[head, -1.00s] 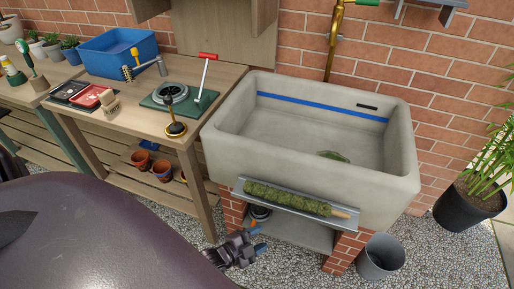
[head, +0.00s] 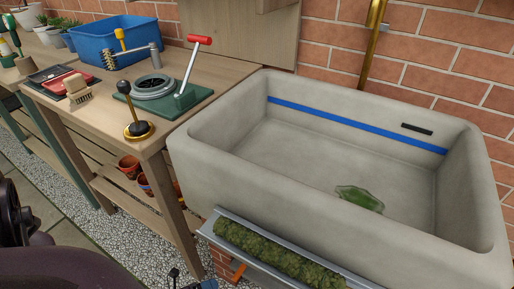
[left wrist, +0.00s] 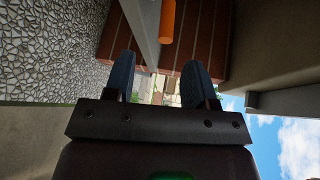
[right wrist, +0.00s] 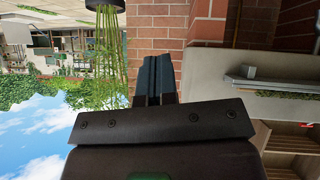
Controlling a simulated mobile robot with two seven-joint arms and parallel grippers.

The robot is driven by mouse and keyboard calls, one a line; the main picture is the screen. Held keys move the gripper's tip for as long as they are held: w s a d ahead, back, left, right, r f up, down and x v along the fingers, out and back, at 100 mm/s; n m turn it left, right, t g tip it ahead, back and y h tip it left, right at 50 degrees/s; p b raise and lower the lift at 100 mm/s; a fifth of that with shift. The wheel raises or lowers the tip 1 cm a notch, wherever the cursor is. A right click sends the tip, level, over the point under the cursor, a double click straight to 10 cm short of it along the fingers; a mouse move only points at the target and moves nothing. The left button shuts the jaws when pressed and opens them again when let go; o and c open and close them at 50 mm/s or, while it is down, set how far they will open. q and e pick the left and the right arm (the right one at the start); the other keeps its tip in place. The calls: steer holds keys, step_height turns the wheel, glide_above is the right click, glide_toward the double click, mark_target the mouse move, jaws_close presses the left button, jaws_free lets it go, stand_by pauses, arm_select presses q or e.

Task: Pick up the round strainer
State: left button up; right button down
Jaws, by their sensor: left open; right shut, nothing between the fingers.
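I cannot clearly make out a round strainer. A grey round ring with a dark centre (head: 153,87) sits on the bench's green base, beside a red-handled lever; I cannot tell whether it is a strainer. A green, flattish object (head: 360,198) lies on the sink floor. My left gripper (left wrist: 158,62) is open and empty in the left wrist view, low near brick and gravel. An orange cylinder (left wrist: 167,20) shows beyond its fingers; an orange piece also shows below the sink in the head view (head: 238,271). My right gripper (right wrist: 155,75) is shut and empty, before a brick wall.
The big stone sink (head: 205,150) fills the right of the head view. A metal tray (head: 215,232) with a mossy roll hangs at its front. The wooden bench (head: 195,125) carries a blue tub (head: 105,42), a brush (head: 77,88) and a black-handled tamper (head: 137,128).

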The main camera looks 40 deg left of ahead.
mark_target(238, 273)
arm_select(q)
steer(key=shift+r+b+x, duration=0.15)
steer(key=shift+b+x, duration=0.15)
steer(key=shift+x, duration=1.35)
steer(key=shift+r+b+x, duration=0.15)
steer(key=shift+b+x, duration=0.1)
steer(key=shift+x, duration=1.4)
steer(key=shift+r+b+x, duration=0.15)
steer(key=shift+b+x, duration=0.15)
steer(key=shift+x, duration=1.4)
steer(key=shift+w, duration=0.1)
jaws_close()
